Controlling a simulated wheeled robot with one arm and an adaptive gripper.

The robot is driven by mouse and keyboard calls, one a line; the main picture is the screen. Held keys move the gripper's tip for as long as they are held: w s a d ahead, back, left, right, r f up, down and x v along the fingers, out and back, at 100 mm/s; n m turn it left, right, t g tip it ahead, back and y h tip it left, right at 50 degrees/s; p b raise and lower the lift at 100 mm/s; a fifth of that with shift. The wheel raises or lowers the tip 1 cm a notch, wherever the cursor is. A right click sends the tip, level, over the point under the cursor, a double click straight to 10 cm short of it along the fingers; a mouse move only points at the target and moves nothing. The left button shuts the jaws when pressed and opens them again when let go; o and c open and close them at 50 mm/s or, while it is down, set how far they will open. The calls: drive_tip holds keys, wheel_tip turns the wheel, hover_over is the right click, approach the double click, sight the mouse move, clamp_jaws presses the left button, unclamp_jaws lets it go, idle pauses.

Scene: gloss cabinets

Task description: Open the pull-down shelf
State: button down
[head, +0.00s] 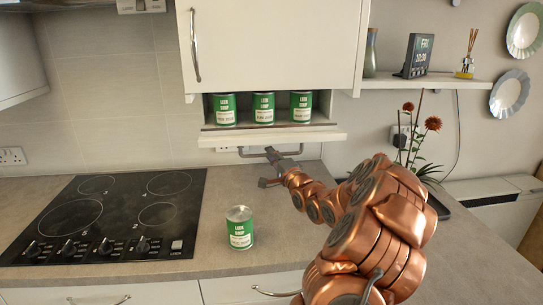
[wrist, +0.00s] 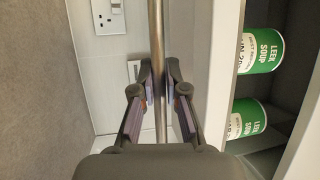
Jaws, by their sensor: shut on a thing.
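The pull-down shelf (head: 325,137) sits under the white wall cabinet, with green soup cans (head: 264,109) in its opening. Its metal bar handle (head: 246,154) hangs below the front board, and in the wrist view the bar (wrist: 156,35) runs upright through the middle. My gripper (head: 279,163) is at this handle, below the shelf. In the wrist view its fingers (wrist: 159,95) are on both sides of the bar, shut on it. The fingers partly hide the bar. Two of the cans (wrist: 260,52) show at the right of the wrist view.
A loose soup can (head: 240,228) stands on the counter below, beside the black hob (head: 110,215). A side shelf (head: 425,82) with a clock and diffuser is at the right. A red-flower plant (head: 418,150) stands behind my arm. The counter under the shelf is mostly clear.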

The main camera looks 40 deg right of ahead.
idle(0.5)
wheel_tip(320, 180, down, 10)
drive_tip(key=b, duration=0.2)
drive_tip(key=shift+r+b, duration=0.1)
drive_tip(key=shift+b, duration=0.3)
drive_tip(key=shift+r, duration=0.1)
drive_tip(key=c, duration=1.2)
unclamp_jaws()
drive_tip(key=shift+s, duration=0.15)
drive_tip(key=shift+v, duration=5.9)
